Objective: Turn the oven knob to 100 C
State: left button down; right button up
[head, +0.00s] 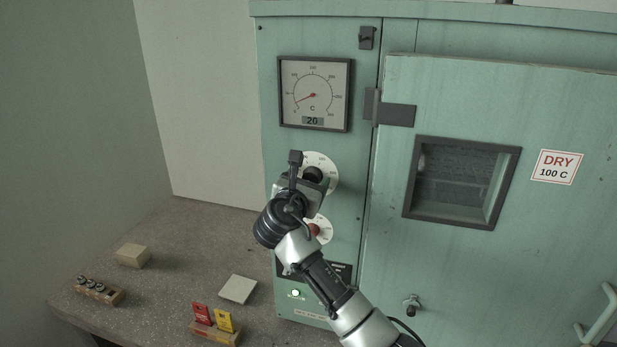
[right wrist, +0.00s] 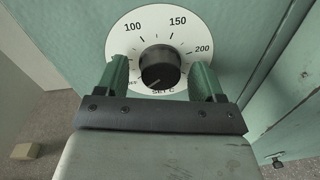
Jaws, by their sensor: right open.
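The oven knob (right wrist: 160,68) is black and round on a white dial (right wrist: 141,25) marked 100, 150 and 200 in the right wrist view. In the head view the knob (head: 313,174) is partly hidden behind my right gripper (head: 312,182). In the right wrist view, the green fingers of my right gripper (right wrist: 162,82) stand apart on either side of the knob's lower part, with gaps between. I cannot tell how far they reach over it. The gauge (head: 314,94) above has a red needle at the low end and a display reading 20. My left gripper is out of view.
A second dial with a red knob (head: 314,229) sits just below, partly covered by my arm. The oven door carries a "DRY 100 C" sign (head: 556,167).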

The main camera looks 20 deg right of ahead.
jog(key=shift+c, duration=0.3)
jog(key=c, duration=0.9)
jog(key=shift+o, duration=0.2)
jog(key=shift+m, duration=0.4)
jog(key=m+b, duration=0.3)
jog(key=m, duration=0.3)
jog(key=m+b, duration=0.3)
jog(key=m, duration=0.3)
jog(key=m+y+b, duration=0.1)
jog(key=m+b, duration=0.2)
jog(key=m, duration=0.3)
jog(key=shift+d+f, duration=0.1)
jog(key=shift+f, duration=0.15)
jog(key=shift+m+b, duration=0.3)
